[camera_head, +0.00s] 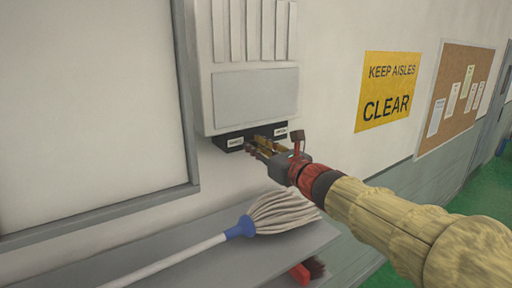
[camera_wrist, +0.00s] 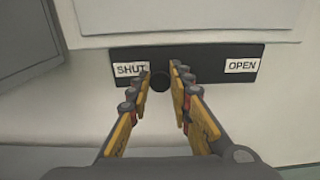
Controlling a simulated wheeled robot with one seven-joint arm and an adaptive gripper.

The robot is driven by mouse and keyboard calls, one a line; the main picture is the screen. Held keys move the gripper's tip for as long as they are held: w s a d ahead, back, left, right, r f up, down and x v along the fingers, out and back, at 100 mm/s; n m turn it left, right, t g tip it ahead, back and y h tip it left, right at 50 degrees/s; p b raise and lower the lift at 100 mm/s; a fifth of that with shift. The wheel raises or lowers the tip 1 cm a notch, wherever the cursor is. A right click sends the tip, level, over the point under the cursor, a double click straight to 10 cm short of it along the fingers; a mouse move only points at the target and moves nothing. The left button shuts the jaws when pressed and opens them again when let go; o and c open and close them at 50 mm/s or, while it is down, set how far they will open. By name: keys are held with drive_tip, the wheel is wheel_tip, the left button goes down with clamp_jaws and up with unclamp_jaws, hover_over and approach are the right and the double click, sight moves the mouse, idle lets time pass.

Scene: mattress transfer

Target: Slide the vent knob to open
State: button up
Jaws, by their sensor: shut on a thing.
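The vent (camera_head: 255,84) is a pale grey wall unit with upright slats and a flat lower panel. A black strip (camera_wrist: 202,58) runs along its lower edge, with a SHUT label (camera_wrist: 131,69) on the left and an OPEN label (camera_wrist: 241,65) on the right. The dark round knob (camera_wrist: 160,82) is on the strip, just right of SHUT and well left of OPEN. My gripper (camera_wrist: 159,73) is shut on the knob, its yellow fingers on either side of it. In the head view my gripper (camera_head: 263,145) reaches the strip from the right and hides the knob.
Below the vent, a grey shelf (camera_head: 210,262) holds a mop with a white head (camera_head: 282,212) and blue collar. A red-handled brush (camera_head: 307,271) is under its edge. A framed panel (camera_head: 90,110) is left, a yellow sign (camera_head: 388,90) and corkboard (camera_head: 455,98) right.

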sight(272, 136)
clamp_jaws()
idle(0.3)
drive_tip(key=w+d, duration=0.1)
drive_tip(key=d, duration=0.1)
drive_tip(key=w+d+b, duration=0.1)
drive_tip(key=w+d, duration=0.1)
drive_tip(key=w+d+b, duration=0.1)
drive_tip(key=d, duration=0.2)
drive_tip(key=shift+w, duration=0.3)
drive_tip(key=shift+a+r, duration=0.1)
drive_tip(key=shift+o, duration=0.9)
unclamp_jaws()
drive_tip(key=o, duration=0.4)
drive_tip(key=shift+w+d, duration=0.1)
drive_tip(key=shift+d, duration=0.1)
drive_tip(key=shift+o, duration=0.4)
drive_tip(key=shift+a, duration=0.1)
